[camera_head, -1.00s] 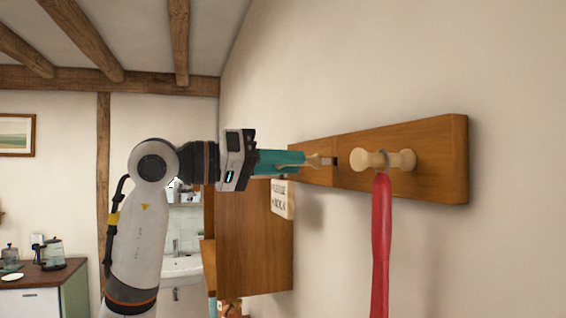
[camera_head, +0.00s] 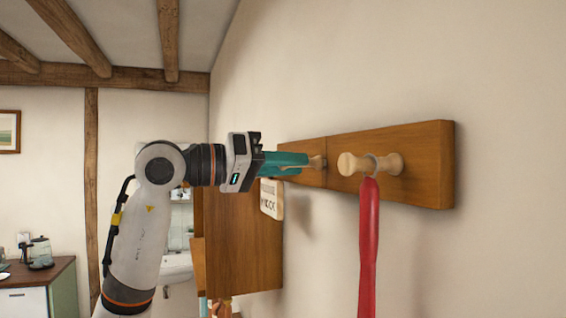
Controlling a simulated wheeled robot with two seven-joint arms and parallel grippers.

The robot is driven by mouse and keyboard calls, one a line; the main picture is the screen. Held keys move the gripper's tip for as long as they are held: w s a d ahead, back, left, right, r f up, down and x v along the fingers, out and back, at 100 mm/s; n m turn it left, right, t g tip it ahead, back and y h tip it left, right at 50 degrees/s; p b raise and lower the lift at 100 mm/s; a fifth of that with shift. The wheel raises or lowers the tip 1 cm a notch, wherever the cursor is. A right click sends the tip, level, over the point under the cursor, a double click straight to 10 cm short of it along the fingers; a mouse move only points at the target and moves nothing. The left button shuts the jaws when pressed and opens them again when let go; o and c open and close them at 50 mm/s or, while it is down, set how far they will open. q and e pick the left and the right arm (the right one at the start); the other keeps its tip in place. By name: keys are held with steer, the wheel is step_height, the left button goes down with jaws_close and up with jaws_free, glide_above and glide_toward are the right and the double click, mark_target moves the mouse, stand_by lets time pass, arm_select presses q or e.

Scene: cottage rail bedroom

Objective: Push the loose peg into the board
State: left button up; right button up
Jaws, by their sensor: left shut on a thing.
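My left gripper (camera_head: 306,162) has teal fingers and is shut on the loose peg (camera_head: 318,162), a pale wooden peg. Only a small end of the peg shows past the fingertips, at the board's face. The wooden board (camera_head: 425,150) runs along the wall. I cannot tell how deep the peg sits, as the fingers hide most of it. A second wooden peg (camera_head: 350,164) sticks out of the board nearer to me, with a red strap (camera_head: 370,240) hanging from it. My right gripper is out of view.
A wooden cabinet (camera_head: 245,245) is on the wall beneath. A counter (camera_head: 40,272) with a kettle stands far left. The wall above the board is clear.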

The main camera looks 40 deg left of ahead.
arm_select(q)
steer(key=shift+w+d, duration=0.15)
steer(key=shift+w, duration=0.05)
steer(key=o, duration=0.9)
steer(key=shift+w, duration=0.1)
steer(key=b+v, duration=0.3)
steer(key=v, duration=0.9)
steer(key=shift+f, duration=0.1)
